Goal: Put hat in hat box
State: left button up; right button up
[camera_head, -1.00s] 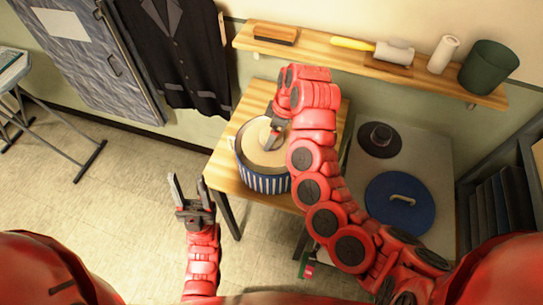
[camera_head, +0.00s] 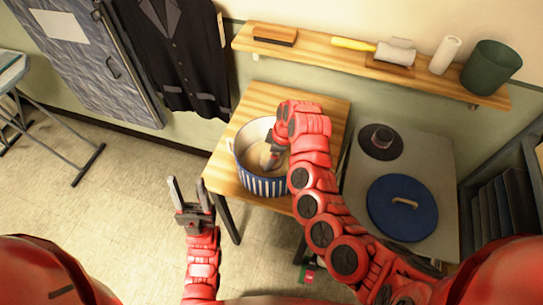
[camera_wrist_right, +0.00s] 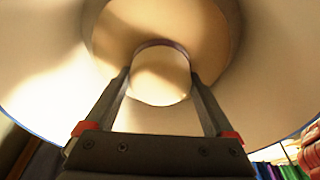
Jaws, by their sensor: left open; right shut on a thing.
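The hat box (camera_head: 262,186), round with blue and white stripes, stands open on the wooden table. The cream hat (camera_head: 264,156) is down inside it, partly hidden by my right gripper (camera_head: 271,160). In the right wrist view the gripper's fingers are on either side of the hat's crown (camera_wrist_right: 160,82), which has a dark band. The brim shows around it, and the pale inner box wall (camera_wrist_right: 270,80) surrounds the brim. I cannot tell whether the hat touches the bottom. My left gripper (camera_head: 190,196) is open and empty over the floor, left of the table.
The blue lid (camera_head: 402,208) with its handle lies on the pale cabinet top (camera_head: 433,160) to the right. A dark hat (camera_head: 380,141) sits behind it. A wall shelf (camera_head: 325,51) holds a brush, a roller and a green bin. Bare wooden table (camera_head: 281,97) shows behind the box.

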jog(key=shift+f, duration=0.95)
jog(key=shift+f, duration=0.25)
jog(key=o, duration=1.1)
jog(key=shift+r, duration=0.1)
jog(key=shift+r, duration=0.1)
